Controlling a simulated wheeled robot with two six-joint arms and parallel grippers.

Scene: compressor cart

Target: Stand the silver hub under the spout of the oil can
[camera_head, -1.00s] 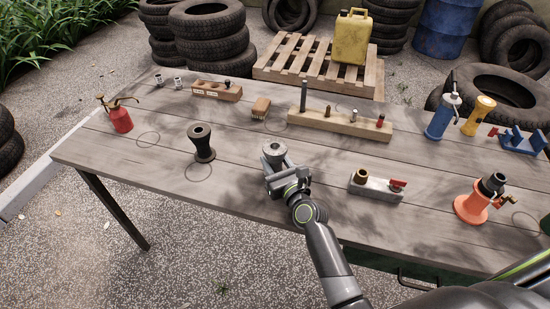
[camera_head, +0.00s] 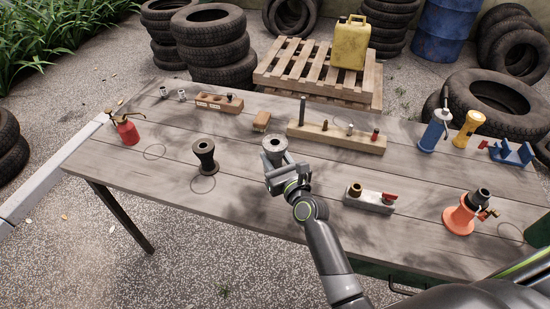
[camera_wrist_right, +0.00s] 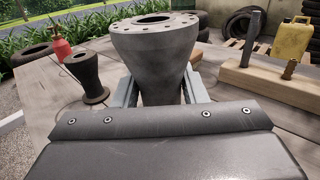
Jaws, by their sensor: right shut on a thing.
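The silver hub (camera_head: 274,147), a grey flanged piece with a central hole, is upright in my right gripper (camera_head: 279,170), near the middle of the table. In the right wrist view the jaws stand on both sides of the hub (camera_wrist_right: 154,55); its lower end is hidden, so I cannot tell its height over the table. The red oil can (camera_head: 129,131) stands at the table's left, its thin spout pointing right. It also shows at the upper left of the right wrist view (camera_wrist_right: 61,47). A drawn ring (camera_head: 154,152) lies right of the can. My left gripper is not in view.
A dark hub (camera_head: 204,157) stands between the oil can and my right gripper, with another ring (camera_head: 203,184) in front of it. A wooden block with pegs (camera_head: 335,138) lies behind right. The front left tabletop is clear.

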